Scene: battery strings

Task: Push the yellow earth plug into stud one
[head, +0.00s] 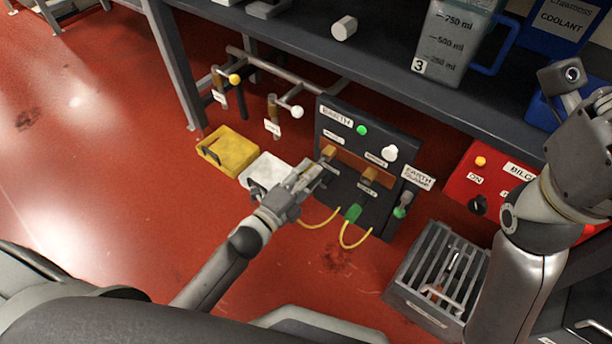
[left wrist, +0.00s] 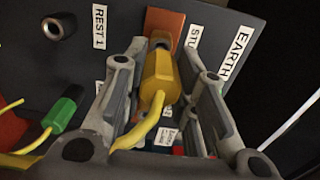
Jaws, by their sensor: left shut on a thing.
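My left gripper (head: 316,174) is at the dark earth board (head: 388,218), in front of the orange bar's left end. In the left wrist view the left gripper (left wrist: 160,92) is shut on the yellow earth plug (left wrist: 158,76), with its yellow cable trailing towards the camera. The plug's front end points at the orange bar (left wrist: 164,22), beside a partly hidden "STU…" label (left wrist: 193,38). Stud one is hidden behind the plug, and I cannot tell how far the plug is on it. My right arm is at the right; its fingers do not show.
A green plug (head: 353,213) with a yellow cable sits low on the board. The "REST 1" post (left wrist: 59,26) is bare. A grey slatted crate (head: 409,296) and a red panel (head: 462,180) stand to the right. The bench (head: 390,75) overhangs behind.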

